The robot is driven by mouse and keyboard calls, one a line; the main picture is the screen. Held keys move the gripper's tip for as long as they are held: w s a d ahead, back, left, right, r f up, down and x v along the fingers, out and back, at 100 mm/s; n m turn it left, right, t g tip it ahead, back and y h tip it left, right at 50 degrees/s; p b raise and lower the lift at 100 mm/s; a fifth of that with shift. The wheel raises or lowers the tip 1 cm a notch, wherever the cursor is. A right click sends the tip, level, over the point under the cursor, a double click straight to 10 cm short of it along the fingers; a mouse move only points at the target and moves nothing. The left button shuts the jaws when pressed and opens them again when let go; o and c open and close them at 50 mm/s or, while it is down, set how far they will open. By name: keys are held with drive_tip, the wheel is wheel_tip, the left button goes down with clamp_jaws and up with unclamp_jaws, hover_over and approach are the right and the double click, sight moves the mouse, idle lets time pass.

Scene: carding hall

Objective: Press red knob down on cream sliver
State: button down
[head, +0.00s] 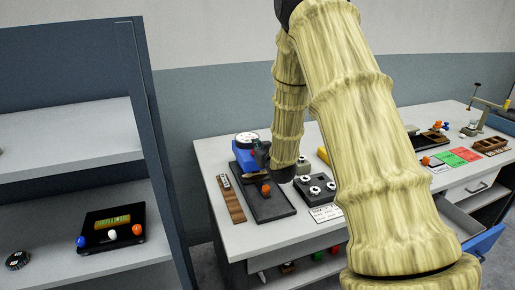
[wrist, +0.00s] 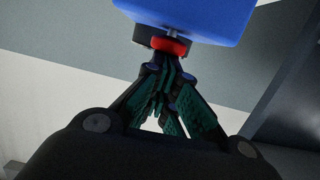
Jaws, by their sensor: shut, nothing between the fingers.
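A blue device (head: 241,160) with a white dial on top stands at the back left of the grey table. In the wrist view its blue body (wrist: 190,15) fills the top. A red round part (wrist: 171,46), probably the red knob, shows just below that body, beside a black part. My gripper (wrist: 172,68) is shut and empty, its tips close to the red part; I cannot tell whether they touch. In the head view my dark gripper (head: 262,153) is beside the blue device, partly hidden by my arm. I cannot make out the cream sliver.
A black board (head: 272,208) with an orange knob (head: 266,190) and a wooden strip (head: 230,200) lie in front of the device. A black block with white dials (head: 314,187) stands to the right. A shelf unit (head: 70,145) stands left. Red and green mats (head: 452,158) lie farther right.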

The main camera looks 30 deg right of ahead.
drive_tip(key=shift+f, duration=0.15)
drive_tip(key=shift+r+p, duration=0.35)
drive_tip(key=shift+r, duration=0.15)
wheel_tip(320, 180, up, 4)
drive_tip(key=shift+s+f+p, duration=0.1)
drive_tip(key=shift+p, duration=0.85)
drive_tip(key=b+v, duration=0.3)
drive_tip(key=v, duration=0.7)
drive_tip(key=shift+f, duration=0.25)
drive_tip(key=shift+f, duration=0.1)
